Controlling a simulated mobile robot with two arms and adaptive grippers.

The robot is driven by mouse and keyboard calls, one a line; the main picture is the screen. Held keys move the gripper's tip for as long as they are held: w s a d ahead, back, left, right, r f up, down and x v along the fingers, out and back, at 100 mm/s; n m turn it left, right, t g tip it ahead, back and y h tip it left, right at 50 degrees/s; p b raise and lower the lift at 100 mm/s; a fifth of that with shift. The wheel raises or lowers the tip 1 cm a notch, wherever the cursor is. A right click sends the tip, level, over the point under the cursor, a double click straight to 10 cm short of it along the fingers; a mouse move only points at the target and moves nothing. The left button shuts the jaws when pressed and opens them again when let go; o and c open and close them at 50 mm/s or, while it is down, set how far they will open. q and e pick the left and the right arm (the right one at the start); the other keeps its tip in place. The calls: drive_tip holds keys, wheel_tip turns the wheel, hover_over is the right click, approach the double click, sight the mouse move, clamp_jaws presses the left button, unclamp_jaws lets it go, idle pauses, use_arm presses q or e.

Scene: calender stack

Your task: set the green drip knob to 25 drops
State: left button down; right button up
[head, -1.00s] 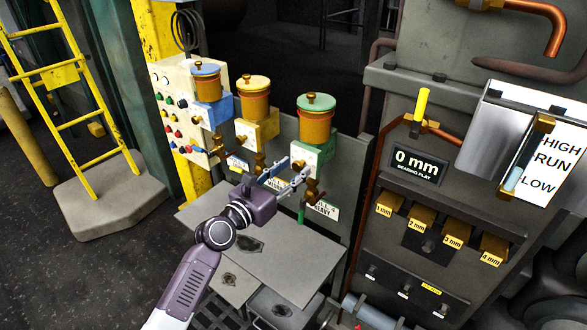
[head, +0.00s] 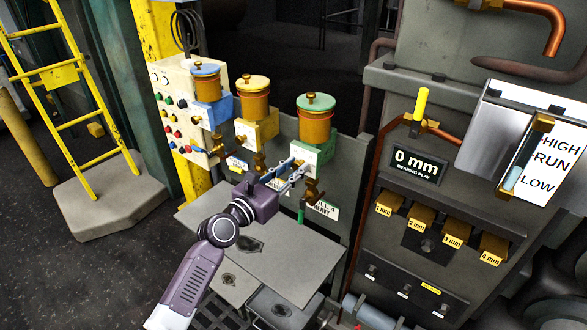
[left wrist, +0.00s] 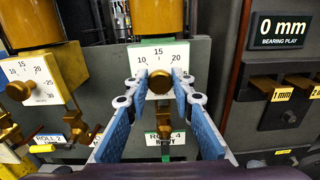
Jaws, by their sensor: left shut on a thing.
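The green-lidded oiler (head: 316,120) is the rightmost of three on the back panel, with a green block and a white dial plate. In the left wrist view its dial (left wrist: 178,54) reads 10, 15 and 20, with 15 at the top. The brass green drip knob (left wrist: 160,81) sits at the dial's middle; which mark it points to I cannot tell. My left gripper (head: 295,170) is at this dial, and its blue pads are shut on the knob, one on each side (left wrist: 159,90). The fingers hide the dial's lower part. My right gripper is not in view.
The yellow oiler (head: 254,100) and blue oiler (head: 207,85) stand to the left; the yellow dial (left wrist: 40,82) is close to my fingers. Brass valves hang below. The bearing-play panel (head: 419,166) stands to the right. A grey plate (head: 285,255) lies below my gripper.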

use_arm(q)
drive_tip(key=shift+m, duration=0.3)
drive_tip(key=m+b, duration=0.1)
drive_tip(key=m, duration=0.4)
drive_tip(key=shift+f+m, duration=0.1)
drive_tip(key=shift+m, duration=0.2)
drive_tip(key=m+b, duration=0.1)
drive_tip(key=m, duration=0.4)
drive_tip(key=shift+d+f+m, duration=0.1)
drive_tip(key=shift+m, duration=0.2)
drive_tip(key=m+b, duration=0.3)
drive_tip(key=m, duration=2.5)
drive_tip(key=shift+f, duration=0.2)
drive_tip(key=m, duration=0.4)
drive_tip(key=shift+a+m, duration=0.2)
drive_tip(key=shift+m, duration=0.1)
drive_tip(key=shift+p, duration=0.3)
